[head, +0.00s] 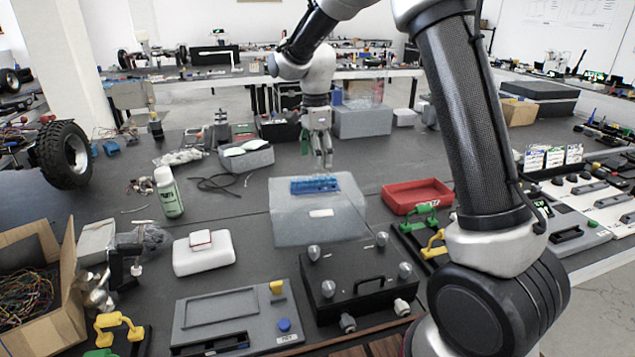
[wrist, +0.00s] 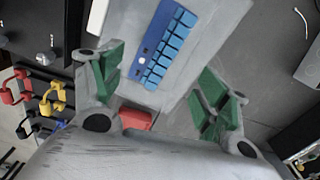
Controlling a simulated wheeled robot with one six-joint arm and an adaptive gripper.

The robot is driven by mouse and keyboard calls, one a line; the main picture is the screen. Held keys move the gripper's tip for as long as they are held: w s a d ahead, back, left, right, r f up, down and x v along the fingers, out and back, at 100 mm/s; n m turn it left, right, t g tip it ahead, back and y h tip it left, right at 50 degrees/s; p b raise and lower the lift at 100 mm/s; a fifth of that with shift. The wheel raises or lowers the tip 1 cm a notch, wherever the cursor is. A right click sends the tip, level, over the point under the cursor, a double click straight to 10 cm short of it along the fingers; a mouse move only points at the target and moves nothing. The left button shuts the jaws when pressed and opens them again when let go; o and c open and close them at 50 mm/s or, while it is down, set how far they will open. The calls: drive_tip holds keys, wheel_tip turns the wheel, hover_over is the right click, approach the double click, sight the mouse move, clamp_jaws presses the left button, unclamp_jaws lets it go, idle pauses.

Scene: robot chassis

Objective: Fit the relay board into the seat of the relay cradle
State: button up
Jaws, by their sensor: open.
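The relay board, a blue block with a row of relays (head: 315,184), lies on the far part of a pale grey box-like stand (head: 290,228). In the wrist view the relay board (wrist: 166,46) shows between and beyond the fingertips, tilted. My gripper (head: 323,162) points down just above and behind the board. Its green-padded fingers are spread wide and empty in the wrist view (wrist: 160,75). A grey panel with a framed rectangular recess (head: 222,307) lies at the front; it may be the relay cradle, but I cannot tell for certain. Its recess looks empty.
A black box with knobs and a handle (head: 358,283) stands right of the panel. A white case (head: 204,254), a spray bottle (head: 168,192) and a red tray (head: 416,196) flank the stand. A cardboard box (head: 65,300) is at left. Dark table shows between them.

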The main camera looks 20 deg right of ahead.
sight(314, 182)
drive_tip(key=shift+s+m, duration=0.1)
drive_tip(key=shift+m, duration=0.9)
drive_tip(key=shift+f, duration=0.35)
drive_tip(key=f, duration=0.7)
drive_tip(key=shift+s+a, duration=0.15)
drive_tip(key=shift+a, duration=0.1)
drive_tip(key=c, duration=1.2)
